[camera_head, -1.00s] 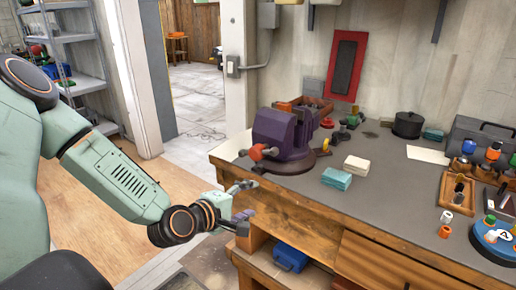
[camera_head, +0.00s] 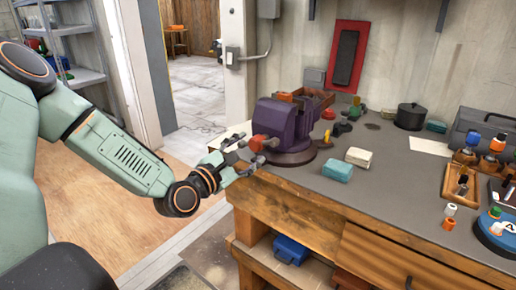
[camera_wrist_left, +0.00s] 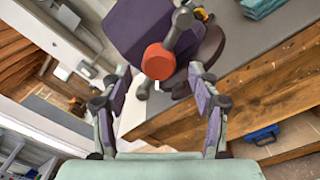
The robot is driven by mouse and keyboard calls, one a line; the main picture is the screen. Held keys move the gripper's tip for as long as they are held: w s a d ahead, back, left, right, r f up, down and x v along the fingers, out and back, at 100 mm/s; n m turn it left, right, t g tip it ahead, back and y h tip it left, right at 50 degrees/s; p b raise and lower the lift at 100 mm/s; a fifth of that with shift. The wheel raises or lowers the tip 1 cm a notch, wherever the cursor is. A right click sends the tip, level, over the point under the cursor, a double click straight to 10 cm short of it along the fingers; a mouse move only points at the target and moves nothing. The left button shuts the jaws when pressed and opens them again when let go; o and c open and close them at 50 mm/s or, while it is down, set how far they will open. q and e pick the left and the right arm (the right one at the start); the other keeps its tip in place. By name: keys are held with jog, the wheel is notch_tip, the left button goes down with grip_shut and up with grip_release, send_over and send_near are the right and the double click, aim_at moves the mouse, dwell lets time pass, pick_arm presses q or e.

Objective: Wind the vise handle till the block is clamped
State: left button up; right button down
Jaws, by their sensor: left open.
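The purple vise (camera_head: 285,130) stands on the left end of the workbench. Its handle, with an orange-red hub (camera_head: 259,142) and grey bar, faces my left arm. In the left wrist view the vise body (camera_wrist_left: 145,30) fills the top, with the orange-red hub (camera_wrist_left: 158,62) and the grey handle bar (camera_wrist_left: 180,28) in front of it. My left gripper (camera_head: 247,160) is open. Its two fingers (camera_wrist_left: 160,100) spread either side of and short of the hub, with nothing seen between them. The block in the vise jaws cannot be made out. My right gripper is not in view.
The wooden workbench (camera_head: 320,200) has a grey top. A cream block (camera_head: 359,157) and a teal block (camera_head: 337,171) lie right of the vise. A black pot (camera_head: 410,116) and a wooden crate (camera_head: 312,98) stand further back. A blue box (camera_head: 291,250) sits on the shelf below.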

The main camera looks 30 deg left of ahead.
aim_at(254, 146)
pick_arm(q)
jog(key=shift+w+d+r+b, duration=0.15)
jog(key=shift+w+b, duration=0.35)
jog(key=shift+w, duration=1.85)
jog(key=shift+s, duration=0.15)
jog(key=c, duration=1.2)
jog(key=shift+m, duration=0.3)
